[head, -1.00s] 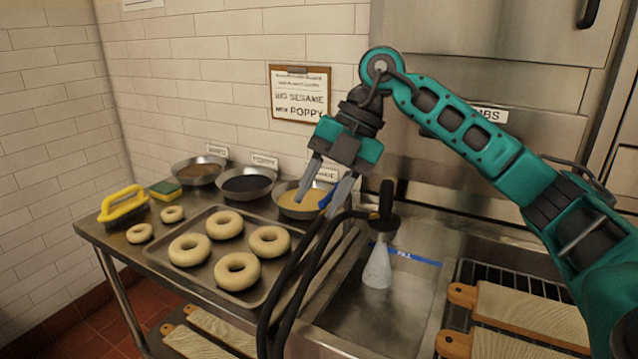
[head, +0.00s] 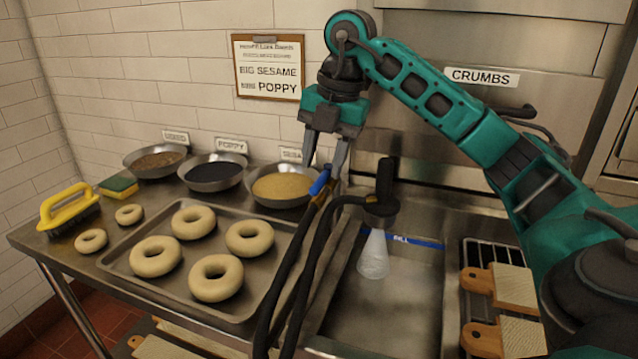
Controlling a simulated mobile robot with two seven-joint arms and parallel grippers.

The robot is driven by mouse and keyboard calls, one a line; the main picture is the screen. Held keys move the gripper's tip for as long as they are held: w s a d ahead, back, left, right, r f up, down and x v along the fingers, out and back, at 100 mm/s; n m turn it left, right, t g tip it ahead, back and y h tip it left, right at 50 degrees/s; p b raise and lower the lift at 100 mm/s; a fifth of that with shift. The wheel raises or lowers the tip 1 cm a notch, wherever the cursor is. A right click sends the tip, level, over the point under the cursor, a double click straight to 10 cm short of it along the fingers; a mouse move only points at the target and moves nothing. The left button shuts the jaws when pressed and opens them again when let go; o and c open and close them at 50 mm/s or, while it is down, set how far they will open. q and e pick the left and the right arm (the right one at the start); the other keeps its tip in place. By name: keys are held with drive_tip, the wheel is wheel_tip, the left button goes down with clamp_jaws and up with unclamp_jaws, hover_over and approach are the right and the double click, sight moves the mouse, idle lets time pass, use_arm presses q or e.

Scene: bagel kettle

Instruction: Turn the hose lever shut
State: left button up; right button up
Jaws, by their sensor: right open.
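The blue hose lever (head: 320,181) sits on a brass-coloured valve on the black hose (head: 308,262), tilted up to the right. My right gripper (head: 324,165) is open and points down over the lever. The lever's upper end lies between or just in front of the fingertips; I cannot tell if they touch. The black spray head (head: 381,207) hangs over the sink (head: 400,310). A whitish cone of water (head: 374,258) comes out of it into the sink. My left gripper is not in view.
A tray (head: 232,311) of bagels and the sesame bowl (head: 283,186) lie left of the hose. Other topping bowls, a sponge (head: 118,187) and a yellow-handled brush (head: 68,207) stand farther left. Wooden boards (head: 515,288) lie on a rack at right.

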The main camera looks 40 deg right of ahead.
sight(317, 183)
drive_tip(key=shift+w+a+f, duration=0.1)
drive_tip(key=shift+w+f, duration=0.1)
drive_tip(key=shift+f, duration=0.75)
drive_tip(key=shift+w+a+f, duration=0.1)
drive_tip(key=shift+w+f, duration=0.05)
drive_tip(key=shift+f, duration=0.75)
drive_tip(key=shift+c, duration=0.4)
clamp_jaws()
